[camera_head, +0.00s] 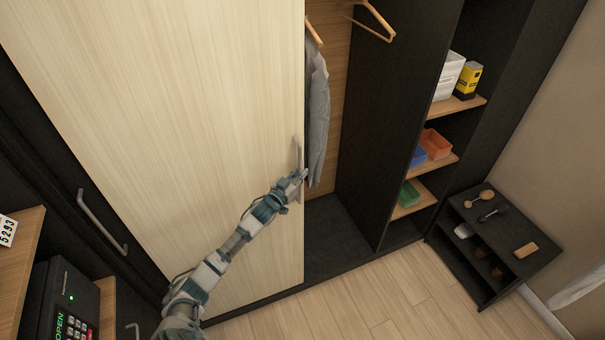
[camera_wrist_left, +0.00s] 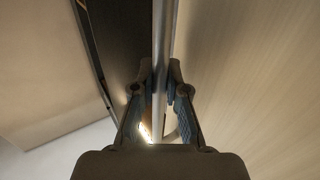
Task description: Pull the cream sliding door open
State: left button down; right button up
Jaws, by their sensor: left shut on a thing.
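The cream sliding door (camera_head: 170,110) fills the left and middle of the head view, and its wood-grain face is at the right in the left wrist view (camera_wrist_left: 245,80). Its upright metal handle (camera_head: 298,152) is near the door's right edge. My left gripper (camera_head: 301,176) is at the lower part of the handle. In the left wrist view the fingers (camera_wrist_left: 160,84) are shut around the handle bar (camera_wrist_left: 159,45). Part of the handle is hidden by the gripper. My right gripper is not in view.
Right of the door the dark wardrobe is open, with a grey garment (camera_head: 318,115) and a hanger (camera_head: 372,20). Shelves hold boxes, including an orange one (camera_head: 436,143). A low black rack (camera_head: 497,240) stands at the right. A safe (camera_head: 65,300) is at lower left. Floor in front is clear.

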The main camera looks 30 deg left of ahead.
pick_arm(q)
jog(key=c, duration=1.4)
grip_release()
jog(key=shift+a, duration=0.1)
jog(key=shift+c, duration=0.2)
jog(key=s+a, duration=0.1)
jog(key=s, duration=1.1)
jog(key=shift+w+f, duration=0.1)
jog(key=shift+f, duration=0.05)
